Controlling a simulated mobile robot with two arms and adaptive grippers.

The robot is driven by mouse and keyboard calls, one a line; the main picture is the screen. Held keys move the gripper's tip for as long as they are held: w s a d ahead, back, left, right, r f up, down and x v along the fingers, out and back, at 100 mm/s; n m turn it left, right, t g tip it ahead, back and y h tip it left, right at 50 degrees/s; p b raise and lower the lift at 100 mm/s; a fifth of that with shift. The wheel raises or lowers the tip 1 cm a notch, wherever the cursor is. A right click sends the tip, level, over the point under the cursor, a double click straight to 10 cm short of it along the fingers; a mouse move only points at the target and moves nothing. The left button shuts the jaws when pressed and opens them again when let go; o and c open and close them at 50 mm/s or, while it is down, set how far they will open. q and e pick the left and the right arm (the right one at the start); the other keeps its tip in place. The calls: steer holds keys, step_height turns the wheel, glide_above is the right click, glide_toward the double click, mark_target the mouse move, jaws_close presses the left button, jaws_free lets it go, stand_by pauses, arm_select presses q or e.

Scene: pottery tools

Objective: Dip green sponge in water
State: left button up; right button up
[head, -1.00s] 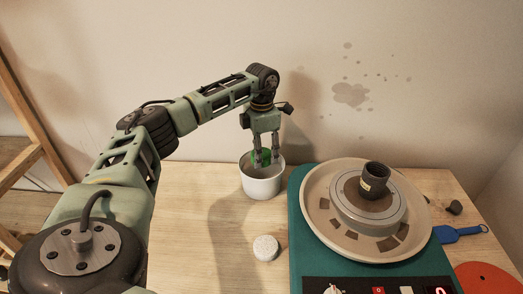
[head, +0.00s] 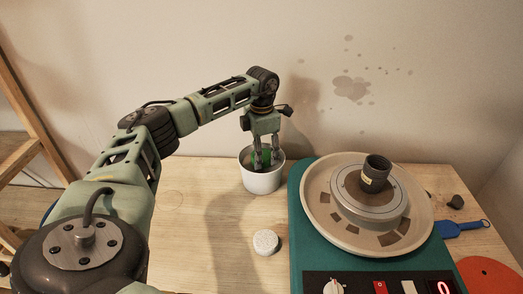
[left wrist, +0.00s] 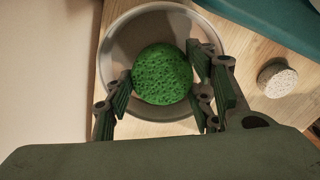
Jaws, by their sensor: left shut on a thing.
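A round green sponge (left wrist: 162,73) is between the fingers of my left gripper (left wrist: 163,98), which is shut on it. In the head view the left gripper (head: 263,160) points down into a white pot (head: 263,183), and the green sponge (head: 262,156) shows at the pot's mouth between the fingers. In the left wrist view the pot's rim (left wrist: 112,38) surrounds the sponge. Whether the sponge touches water is hidden. My right gripper is not in view.
A pale round sponge (head: 265,242) lies on the wooden table (head: 185,215) in front of the pot. A pottery wheel (head: 318,212) with a dark cup (head: 376,172) stands to the right. A blue tool (head: 460,229) and a red disc (head: 488,274) lie further right.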

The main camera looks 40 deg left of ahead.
arm_select(q)
steer(key=shift+f, duration=0.5)
steer(key=shift+f+b, duration=0.45)
steer(key=shift+f, duration=0.2)
steer(key=shift+f+b, duration=0.3)
steer(key=shift+f, duration=0.4)
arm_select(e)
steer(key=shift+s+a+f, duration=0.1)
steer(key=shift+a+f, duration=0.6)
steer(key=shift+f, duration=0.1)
arm_select(q)
steer(key=shift+r, duration=0.15)
